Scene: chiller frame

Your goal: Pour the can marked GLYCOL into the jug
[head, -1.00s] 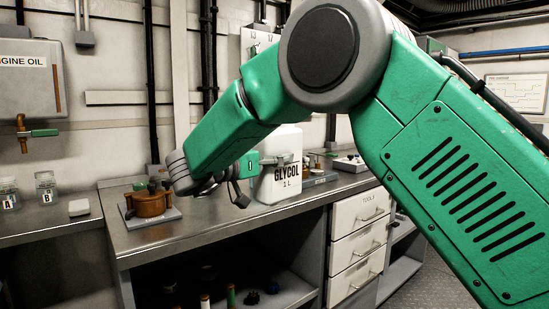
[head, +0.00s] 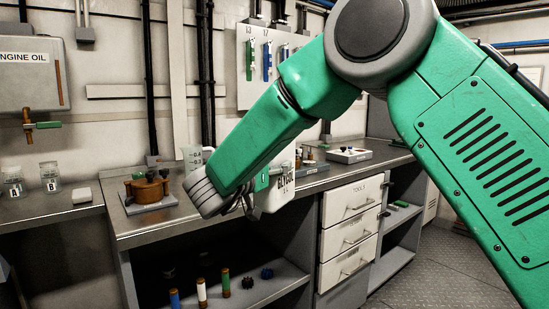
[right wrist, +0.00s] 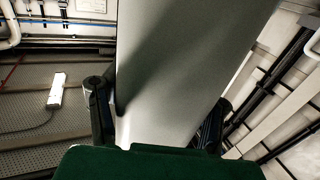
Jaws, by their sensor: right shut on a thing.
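The white can marked GLYCOL (head: 284,190) is in my right gripper (head: 258,184), partly hidden behind my green forearm and slightly tilted. It overlaps the front edge of the bench in the head view. In the right wrist view the can (right wrist: 180,65) fills the middle, with a dark finger on each side of it. A pale translucent jug with dark markings (head: 191,157) stands at the back of the bench, left of the can and partly hidden by my right wrist. My left gripper is not in view.
A brown pot-like device on a plate (head: 148,190) stands left of the jug on the steel bench (head: 150,226). Glass jars A (head: 14,183) and B (head: 49,177) stand farther left. A drawer unit (head: 349,228) is below right. Several coloured cylinders stand on the lower shelf.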

